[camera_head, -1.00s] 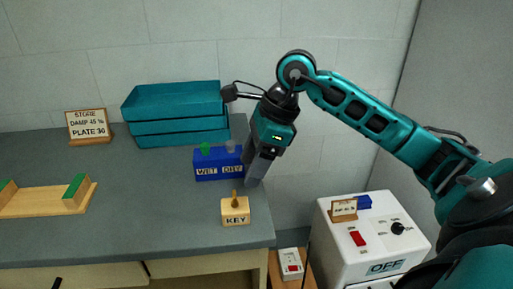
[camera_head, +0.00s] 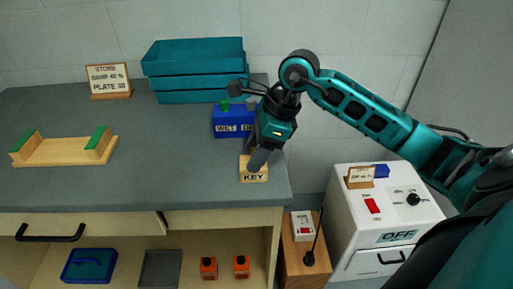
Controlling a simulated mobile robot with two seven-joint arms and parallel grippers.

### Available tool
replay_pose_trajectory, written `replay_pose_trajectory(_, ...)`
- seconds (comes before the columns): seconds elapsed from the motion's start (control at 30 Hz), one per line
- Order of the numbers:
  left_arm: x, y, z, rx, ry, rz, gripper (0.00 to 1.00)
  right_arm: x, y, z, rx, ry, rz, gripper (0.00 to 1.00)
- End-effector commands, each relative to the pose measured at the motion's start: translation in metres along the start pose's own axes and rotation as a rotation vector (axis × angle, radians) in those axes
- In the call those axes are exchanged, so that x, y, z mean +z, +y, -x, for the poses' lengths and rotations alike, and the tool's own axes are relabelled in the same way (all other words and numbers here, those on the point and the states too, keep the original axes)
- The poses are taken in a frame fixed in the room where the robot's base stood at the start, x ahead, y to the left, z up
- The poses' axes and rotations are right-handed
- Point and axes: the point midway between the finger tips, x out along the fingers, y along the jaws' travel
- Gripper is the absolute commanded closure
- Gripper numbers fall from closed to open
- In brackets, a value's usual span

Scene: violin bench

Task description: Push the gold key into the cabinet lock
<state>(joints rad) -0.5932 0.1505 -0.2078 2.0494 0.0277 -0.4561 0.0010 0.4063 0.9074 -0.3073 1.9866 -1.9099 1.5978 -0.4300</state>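The small wooden block labelled KEY (camera_head: 254,178) stands on the bench near its front right corner. My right gripper (camera_head: 257,162) points down at the top of this block and covers its upper part. The gold key stood upright in the block one second ago; the gripper hides it now. I cannot tell whether the fingers are around the key or open beside it. I cannot make out the cabinet lock in this view. My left gripper is out of view.
The blue WET/DRY holder (camera_head: 228,123) stands just behind the gripper, with teal stacked trays (camera_head: 195,55) further back. A wooden cradle (camera_head: 65,151) is at the left. The white OFF cabinet (camera_head: 385,213) stands right of the bench. Open bench lies between cradle and block.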

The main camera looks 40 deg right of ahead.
Motion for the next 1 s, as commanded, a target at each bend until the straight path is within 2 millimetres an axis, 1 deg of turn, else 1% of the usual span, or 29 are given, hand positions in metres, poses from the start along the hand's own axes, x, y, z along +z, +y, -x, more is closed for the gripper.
replay_pose_trajectory(0.03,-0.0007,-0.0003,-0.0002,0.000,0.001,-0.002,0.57,0.0000,0.0000,0.0001,0.000,0.000,0.000,0.51)
replay_pose_trajectory(0.07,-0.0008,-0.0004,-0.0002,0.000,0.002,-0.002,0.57,0.0000,0.0000,0.0002,0.000,0.000,0.000,0.53)
replay_pose_trajectory(0.5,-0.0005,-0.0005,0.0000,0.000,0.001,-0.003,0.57,0.0000,-0.0001,0.0005,-0.001,0.000,0.000,0.96)
replay_pose_trajectory(0.53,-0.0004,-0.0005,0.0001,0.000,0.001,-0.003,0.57,0.0000,-0.0001,0.0005,-0.001,0.000,0.000,0.69)
replay_pose_trajectory(0.83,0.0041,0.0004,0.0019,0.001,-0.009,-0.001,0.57,0.0001,-0.0003,0.0006,-0.001,0.000,0.000,0.97)
replay_pose_trajectory(1.0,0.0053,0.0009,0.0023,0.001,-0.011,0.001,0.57,0.0001,-0.0003,0.0006,-0.001,0.000,0.000,0.99)
